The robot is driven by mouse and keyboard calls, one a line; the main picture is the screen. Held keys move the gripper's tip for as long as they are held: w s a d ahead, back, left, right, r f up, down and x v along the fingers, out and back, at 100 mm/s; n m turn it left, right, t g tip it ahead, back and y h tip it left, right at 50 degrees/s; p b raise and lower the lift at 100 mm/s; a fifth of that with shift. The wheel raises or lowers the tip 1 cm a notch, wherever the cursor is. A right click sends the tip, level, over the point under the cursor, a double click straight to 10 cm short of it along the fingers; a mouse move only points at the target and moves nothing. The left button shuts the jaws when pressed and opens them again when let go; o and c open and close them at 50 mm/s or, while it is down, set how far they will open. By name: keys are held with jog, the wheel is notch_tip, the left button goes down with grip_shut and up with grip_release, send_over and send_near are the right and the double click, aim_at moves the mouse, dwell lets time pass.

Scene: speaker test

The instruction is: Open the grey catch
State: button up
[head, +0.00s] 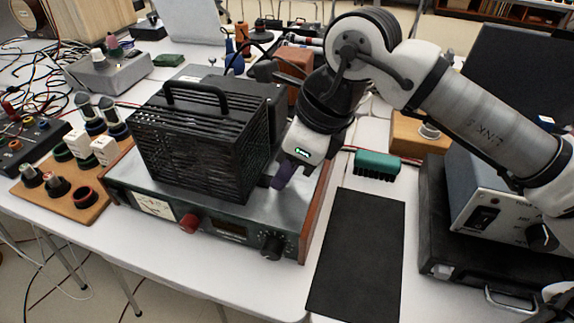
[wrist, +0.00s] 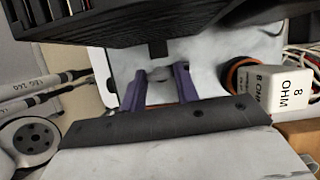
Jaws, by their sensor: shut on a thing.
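A black slatted cage (head: 200,140) with a top handle stands on a wide amplifier-like unit (head: 232,232). My gripper (head: 282,178) is low at the right side of the cage, with a purple finger pointing down. In the wrist view both purple fingers of my gripper (wrist: 161,75) close on a small pale grey piece between their tips, which looks like the grey catch (wrist: 160,74). A short black tab (wrist: 157,50) hangs from the cage just beyond it. The catch is hidden in the head view, and its exact position is hard to tell.
A green brush (head: 377,165) and a black mat (head: 357,250) lie right of the unit. A black case (head: 440,235) stands further right. A wooden board (head: 62,202) with several parts is at left. In the wrist view, a white block marked 8 OHM (wrist: 287,90) is close by at right.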

jog(key=o, duration=1)
jog(key=p+v, duration=0.1)
jog(key=v, duration=1.2)
jog(key=shift+d+r+p, duration=0.2)
jog(key=shift+r+p, duration=0.1)
jog(key=shift+r, duration=0.05)
jog(key=shift+s, duration=0.15)
